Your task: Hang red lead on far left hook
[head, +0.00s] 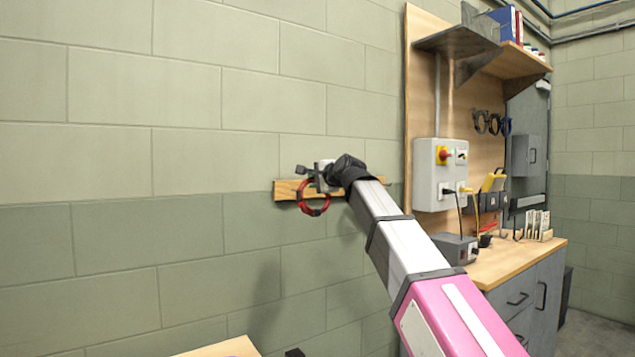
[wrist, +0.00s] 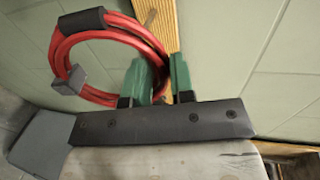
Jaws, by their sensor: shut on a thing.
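The red lead (head: 314,210) is a coiled loop at the wooden hook rail on the wall, below my gripper (head: 320,178). In the wrist view the coil (wrist: 68,48) has a black band and a grey plug end, and one side of it runs in at the green fingertips of my gripper (wrist: 163,75). The fingers are shut on the lead. The wooden rail (head: 286,190) shows its left end; my arm covers much of the rest. A small metal hook (wrist: 150,18) shows on the rail in the wrist view. I cannot tell whether the coil is around a hook.
A wooden panel carries a grey switch box (head: 433,174), a shelf (head: 512,58) and dark coiled leads (head: 487,122) on the right. A wooden workbench (head: 500,265) stands below it. The block wall left of the rail is bare.

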